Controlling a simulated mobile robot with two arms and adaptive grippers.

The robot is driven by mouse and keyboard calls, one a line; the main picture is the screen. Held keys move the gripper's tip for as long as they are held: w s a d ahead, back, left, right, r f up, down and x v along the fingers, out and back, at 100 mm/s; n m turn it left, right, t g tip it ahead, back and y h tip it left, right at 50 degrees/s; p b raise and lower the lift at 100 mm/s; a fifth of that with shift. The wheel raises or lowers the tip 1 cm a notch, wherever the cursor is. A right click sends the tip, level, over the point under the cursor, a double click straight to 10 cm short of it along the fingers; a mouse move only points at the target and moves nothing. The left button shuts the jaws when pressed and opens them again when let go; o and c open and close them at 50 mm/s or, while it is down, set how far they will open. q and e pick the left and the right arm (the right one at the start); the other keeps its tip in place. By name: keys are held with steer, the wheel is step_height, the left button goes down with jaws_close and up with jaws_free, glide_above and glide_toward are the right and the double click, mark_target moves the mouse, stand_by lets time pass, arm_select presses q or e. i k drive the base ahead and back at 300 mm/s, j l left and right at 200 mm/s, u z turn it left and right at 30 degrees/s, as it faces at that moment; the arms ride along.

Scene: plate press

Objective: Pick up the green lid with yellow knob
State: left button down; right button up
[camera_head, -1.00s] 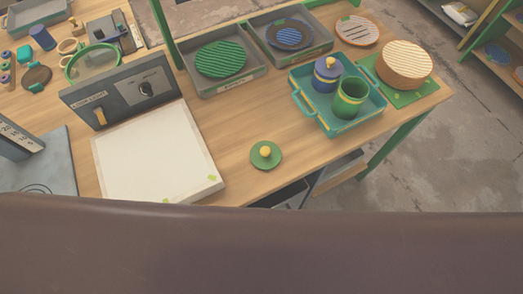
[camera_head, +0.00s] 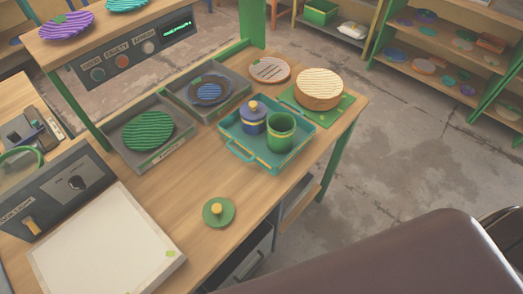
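The green lid (camera_head: 219,212) is a small round disc lying flat on the wooden table near its front edge. Its yellow knob (camera_head: 217,209) points up. A green cup with a yellow band (camera_head: 280,132) stands in a teal tray (camera_head: 240,155), its top open. A blue lidded jar with a yellow knob (camera_head: 252,118) stands beside the cup in the same tray. Neither of my grippers shows in the head view.
A light box with a white panel (camera_head: 105,250) lies left of the lid. Grey bins hold a green ridged plate (camera_head: 147,131) and a blue-striped plate (camera_head: 209,91). A round striped block (camera_head: 319,88) sits on a green mat. Bare tabletop surrounds the lid. A brown rounded surface (camera_head: 400,265) fills the lower right.

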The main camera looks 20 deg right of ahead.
mark_target(217, 212)
steer(key=k+l+z, duration=0.15)
steer(key=k+l, duration=0.55)
